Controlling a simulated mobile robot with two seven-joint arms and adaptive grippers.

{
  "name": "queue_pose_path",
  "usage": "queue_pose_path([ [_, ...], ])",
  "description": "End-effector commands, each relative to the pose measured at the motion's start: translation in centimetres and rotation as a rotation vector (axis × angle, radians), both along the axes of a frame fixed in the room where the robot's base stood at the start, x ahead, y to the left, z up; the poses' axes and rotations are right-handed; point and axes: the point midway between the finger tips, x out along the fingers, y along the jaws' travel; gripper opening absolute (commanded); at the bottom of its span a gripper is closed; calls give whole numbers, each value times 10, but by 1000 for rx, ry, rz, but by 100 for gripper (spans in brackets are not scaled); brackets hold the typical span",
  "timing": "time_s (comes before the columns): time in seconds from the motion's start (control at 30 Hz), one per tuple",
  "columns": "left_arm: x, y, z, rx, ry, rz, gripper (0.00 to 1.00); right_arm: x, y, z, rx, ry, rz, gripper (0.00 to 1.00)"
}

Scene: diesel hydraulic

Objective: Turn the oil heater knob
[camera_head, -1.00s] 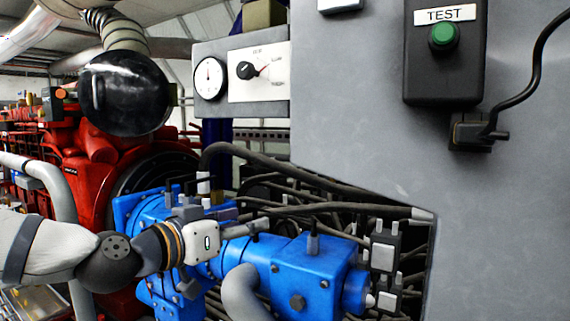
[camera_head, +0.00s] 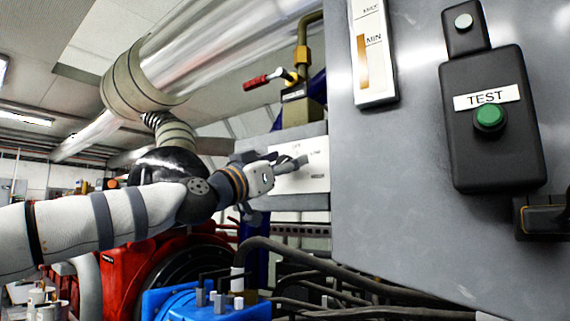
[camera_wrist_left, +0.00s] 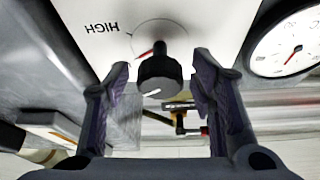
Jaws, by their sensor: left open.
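The oil heater knob (camera_wrist_left: 160,78) is black with a white mark and sits on a white panel (camera_wrist_left: 100,30) with a dial and the word HIGH. In the left wrist view it lies between the two fingers of my left gripper (camera_wrist_left: 160,92), with a gap on each side. My left gripper (camera_head: 288,164) is open in front of the white panel (camera_head: 313,172) in the head view, where it hides the knob. My right gripper is not in view.
A round gauge (camera_wrist_left: 287,42) is beside the panel. A grey cabinet (camera_head: 400,210) with a green TEST button (camera_head: 489,117) stands to the right. A red-handled valve (camera_head: 257,81) is above. Blue machinery (camera_head: 195,303) and dark hoses are below.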

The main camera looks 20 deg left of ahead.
Motion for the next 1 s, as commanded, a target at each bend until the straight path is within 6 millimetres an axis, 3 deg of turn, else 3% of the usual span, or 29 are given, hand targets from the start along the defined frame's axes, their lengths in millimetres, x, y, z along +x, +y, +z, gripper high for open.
queue_pose_path([
  [0.27, 2, 0, 0, 0, 1, 0, 49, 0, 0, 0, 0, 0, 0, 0],
  [0.47, 2, 0, 0, 0, 1, 0, 3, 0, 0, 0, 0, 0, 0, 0],
  [0.77, 1, 0, 2, -22, 7, 1, 2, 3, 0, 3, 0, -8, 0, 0],
  [1.0, -2, -2, 7, -140, 48, -1, 2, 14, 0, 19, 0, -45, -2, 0],
])
